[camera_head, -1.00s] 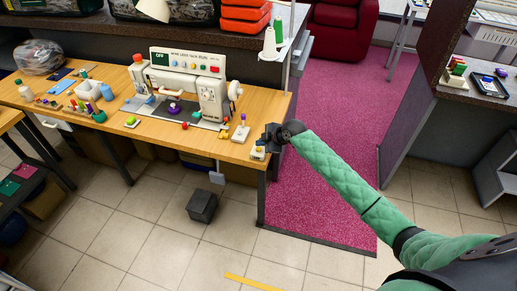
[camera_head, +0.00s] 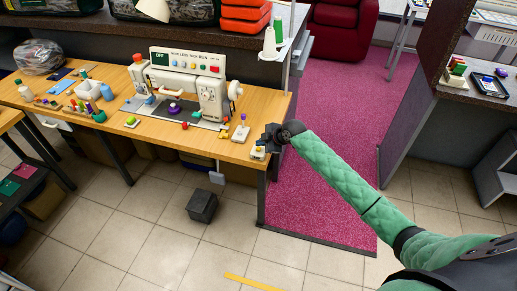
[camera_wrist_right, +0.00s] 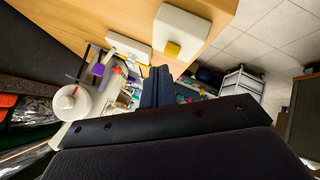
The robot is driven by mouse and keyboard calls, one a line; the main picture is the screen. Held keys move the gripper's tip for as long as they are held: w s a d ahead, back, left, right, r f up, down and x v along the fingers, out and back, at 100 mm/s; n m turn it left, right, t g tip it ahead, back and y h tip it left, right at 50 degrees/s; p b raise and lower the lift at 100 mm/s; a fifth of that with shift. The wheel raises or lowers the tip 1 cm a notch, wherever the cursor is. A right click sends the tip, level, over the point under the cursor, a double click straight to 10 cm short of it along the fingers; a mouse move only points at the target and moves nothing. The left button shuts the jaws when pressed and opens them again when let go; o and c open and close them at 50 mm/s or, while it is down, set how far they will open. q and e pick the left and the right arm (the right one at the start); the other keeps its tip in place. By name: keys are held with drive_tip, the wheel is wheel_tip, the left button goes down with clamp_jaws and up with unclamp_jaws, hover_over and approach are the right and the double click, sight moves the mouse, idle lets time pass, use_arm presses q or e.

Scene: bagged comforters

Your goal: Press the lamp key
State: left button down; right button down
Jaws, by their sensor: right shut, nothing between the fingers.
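A small white box with a yellow key (camera_head: 257,150) sits at the front right corner of the wooden table; I cannot read a label marking it as the lamp key. In the right wrist view the white box (camera_wrist_right: 182,28) is close, with its yellow key (camera_wrist_right: 172,49) on the side toward my fingers. My right gripper (camera_head: 268,138) is at the table corner, right beside this box. Its dark fingers (camera_wrist_right: 157,86) are together and empty. I cannot tell whether they touch the key. My left gripper is not in view.
A white sewing machine (camera_head: 212,97) with a panel of coloured buttons (camera_head: 187,61) stands on the table (camera_head: 150,131). A white block with a coloured knob (camera_head: 240,134) stands near the box. A dark bin (camera_head: 202,206) is on the tiled floor. The pink carpet (camera_head: 330,110) is clear.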

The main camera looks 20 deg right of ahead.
drive_tip(key=shift+f, duration=0.35)
idle(0.3)
drive_tip(key=shift+f+b, duration=0.35)
drive_tip(key=shift+f, duration=0.05)
idle(0.6)
drive_tip(key=shift+r, duration=0.15)
drive_tip(key=shift+r+p, duration=0.45)
drive_tip(key=shift+r, duration=0.2)
drive_tip(key=shift+r+p, duration=1.5)
drive_tip(key=shift+r, duration=1.05)
